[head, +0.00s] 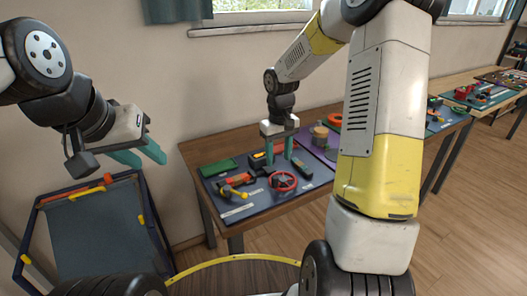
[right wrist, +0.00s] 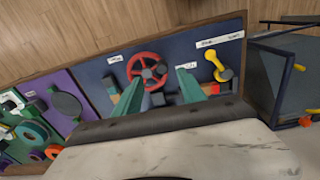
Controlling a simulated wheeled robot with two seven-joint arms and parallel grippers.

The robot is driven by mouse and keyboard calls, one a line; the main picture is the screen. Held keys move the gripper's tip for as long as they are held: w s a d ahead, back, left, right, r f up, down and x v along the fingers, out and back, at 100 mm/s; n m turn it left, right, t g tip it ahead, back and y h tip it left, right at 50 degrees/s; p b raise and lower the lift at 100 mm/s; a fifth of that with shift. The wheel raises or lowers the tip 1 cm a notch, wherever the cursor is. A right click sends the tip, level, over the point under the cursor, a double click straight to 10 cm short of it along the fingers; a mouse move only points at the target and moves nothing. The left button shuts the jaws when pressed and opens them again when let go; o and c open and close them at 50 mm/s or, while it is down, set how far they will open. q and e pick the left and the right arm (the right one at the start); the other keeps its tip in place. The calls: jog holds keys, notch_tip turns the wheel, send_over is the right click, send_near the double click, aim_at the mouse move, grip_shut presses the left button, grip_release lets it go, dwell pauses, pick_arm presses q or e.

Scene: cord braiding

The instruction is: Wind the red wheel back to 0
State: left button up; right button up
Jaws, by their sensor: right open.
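The red wheel (head: 283,181) is mounted on the dark blue board (head: 238,212) on the near table. It also shows in the right wrist view (right wrist: 147,72), as a spoked ring. My right gripper (head: 278,157) is above and behind the wheel in the head view, its teal fingers pointing down. In the right wrist view its fingers (right wrist: 158,84) are apart, with nothing between them, and the wheel lies just beyond their tips. I cannot read any scale or number by the wheel. My left gripper (head: 143,155) is far left of the table, empty, with its fingers apart.
A yellow-handled part (head: 233,191) and a red-orange block (head: 236,179) sit left of the wheel. A dark device (head: 302,169) stands close on its right. A purple board (head: 318,146) with more parts adjoins. A blue-framed panel (head: 95,240) stands left of the table.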

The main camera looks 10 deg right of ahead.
aim_at(276, 177)
jog(key=f, duration=0.1)
jog(key=w+f, duration=0.1)
jog(key=f, duration=0.1)
jog(key=shift+w+a+f, duration=0.1)
jog(key=shift+a+f, duration=0.1)
jog(key=shift+f, duration=3.6)
jog(key=shift+c, duration=0.5)
grip_shut()
